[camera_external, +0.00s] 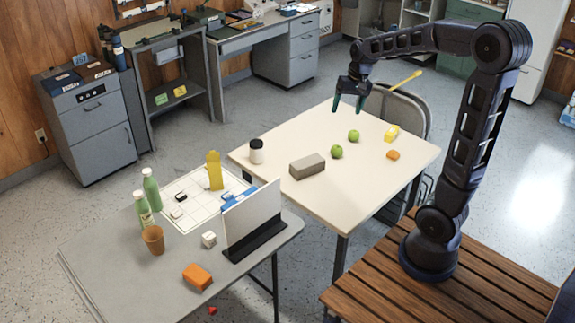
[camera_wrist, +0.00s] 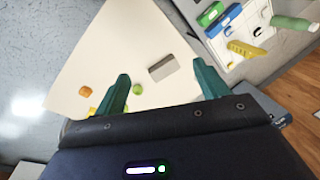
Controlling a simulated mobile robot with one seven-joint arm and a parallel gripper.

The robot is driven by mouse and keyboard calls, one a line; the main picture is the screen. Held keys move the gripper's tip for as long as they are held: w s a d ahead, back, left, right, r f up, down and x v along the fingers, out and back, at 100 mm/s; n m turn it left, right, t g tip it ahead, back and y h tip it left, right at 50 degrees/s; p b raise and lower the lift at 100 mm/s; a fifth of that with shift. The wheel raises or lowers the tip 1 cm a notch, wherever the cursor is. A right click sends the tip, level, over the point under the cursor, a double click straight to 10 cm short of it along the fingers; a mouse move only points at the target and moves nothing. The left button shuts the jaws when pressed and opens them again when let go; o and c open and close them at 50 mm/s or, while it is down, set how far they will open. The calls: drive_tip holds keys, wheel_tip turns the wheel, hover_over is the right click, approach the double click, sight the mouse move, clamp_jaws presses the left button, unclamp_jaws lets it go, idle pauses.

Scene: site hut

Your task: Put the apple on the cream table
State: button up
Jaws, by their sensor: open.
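Two green round fruits that look like apples lie on the cream table: one nearer the middle (camera_external: 336,151) and one farther back (camera_external: 354,135). The cream table (camera_external: 275,185) also shows in the wrist view (camera_wrist: 125,40), where one green apple (camera_wrist: 137,89) appears between the fingers, close to the left one. The other apple is not clearly seen there. My gripper (camera_external: 348,106) is open and empty, above the back edge of the cream table and apart from the apples. In the wrist view its fingers (camera_wrist: 161,68) are spread wide.
The cream table also bears a grey brick (camera_external: 307,167), a dark-lidded white jar (camera_external: 256,151), a yellow block (camera_external: 392,132) and an orange item (camera_external: 393,155). A chair (camera_external: 400,108) stands behind it. A grey table (camera_external: 110,255) with bottles and an upright panel (camera_external: 250,216) adjoins. The cream table's front is clear.

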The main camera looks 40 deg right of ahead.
drive_tip(key=s+a+r+n+t+h, duration=0.1)
drive_tip(key=s+a+n, duration=0.2)
drive_tip(key=s, duration=0.8)
drive_tip(key=s+a+r+n+t+h, duration=0.1)
drive_tip(key=s+a+n+t, duration=0.1)
drive_tip(key=s+a, duration=0.4)
drive_tip(key=s+n, duration=0.1)
drive_tip(key=s, duration=0.3)
drive_tip(key=shift+s+r, duration=0.35)
drive_tip(key=shift+r, duration=0.05)
